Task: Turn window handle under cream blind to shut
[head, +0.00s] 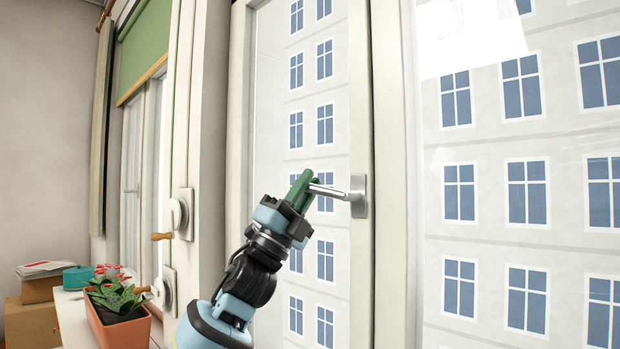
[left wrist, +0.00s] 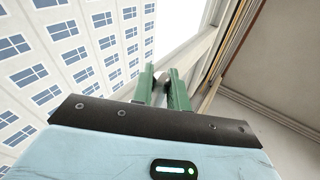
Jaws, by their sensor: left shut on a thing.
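The silver window handle (head: 335,191) sticks out level to the left from its base plate (head: 358,196) on the white window frame (head: 361,270). My left gripper (head: 302,185) is shut on the handle's free end with its green fingers. In the left wrist view the two green fingers of the gripper (left wrist: 162,88) close around the handle (left wrist: 160,82), of which little shows. No cream blind can be made out clearly in the head view. My right gripper is in neither view.
Another window at the left has a green blind (head: 144,45). White round fittings with wooden knobs (head: 181,213) stand near the left reveal. A planter (head: 119,325) with a red-flowered plant (head: 113,289) sits on the sill (head: 73,322). Boxes (head: 30,322) stand beyond.

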